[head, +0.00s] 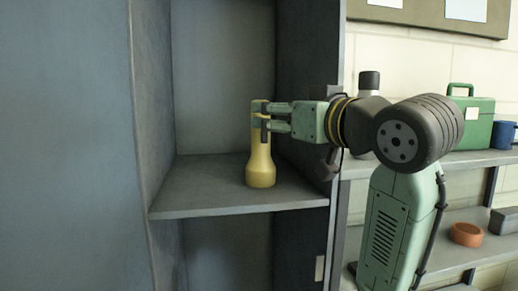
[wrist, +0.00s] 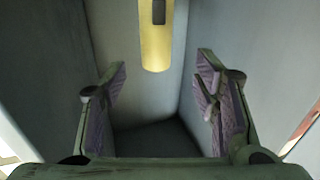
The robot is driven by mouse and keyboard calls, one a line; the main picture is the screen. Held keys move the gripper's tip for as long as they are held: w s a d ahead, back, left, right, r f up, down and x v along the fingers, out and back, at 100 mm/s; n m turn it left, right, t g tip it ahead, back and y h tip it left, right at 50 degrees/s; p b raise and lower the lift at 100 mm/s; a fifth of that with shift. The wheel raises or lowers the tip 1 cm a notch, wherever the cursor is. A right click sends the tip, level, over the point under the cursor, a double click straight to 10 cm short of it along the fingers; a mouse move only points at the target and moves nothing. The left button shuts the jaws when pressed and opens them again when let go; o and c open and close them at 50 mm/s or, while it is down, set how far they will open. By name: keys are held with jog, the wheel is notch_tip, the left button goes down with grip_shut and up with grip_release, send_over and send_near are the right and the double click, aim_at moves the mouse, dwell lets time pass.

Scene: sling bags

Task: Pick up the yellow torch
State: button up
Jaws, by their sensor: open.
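The yellow torch (head: 261,165) stands upright, wide end down, on the grey locker shelf (head: 220,207). My gripper (head: 268,117) reaches in from the right at the height of the torch's narrow upper part, and its fingers overlap the torch in the head view. In the wrist view the torch (wrist: 157,40) shows at the top middle, with a dark patch on its side. My open fingers (wrist: 160,100) stand apart, left and right, with a gap between them. The torch appears beyond the fingertips there; I cannot tell whether a finger touches it.
Locker walls close in on both sides, with the locker's right edge (head: 335,225) close below my arm. Right of it, wall shelves hold a green toolbox (head: 477,130), a blue container (head: 503,135) and an orange-brown bowl (head: 466,234). The shelf left of the torch is free.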

jog(key=p+x, duration=0.1)
jog(key=x, duration=0.1)
jog(key=p+x, duration=0.1)
jog(key=x, duration=0.1)
jog(key=p+x, duration=0.1)
jog(key=x, duration=0.2)
jog(key=shift+w+d+r, duration=0.15)
jog(key=shift+r, duration=0.15)
jog(key=shift+w+a+f, duration=0.15)
jog(key=shift+w+a, duration=0.1)
jog(key=shift+w, duration=0.1)
jog(key=shift+c, duration=0.6)
grip_shut()
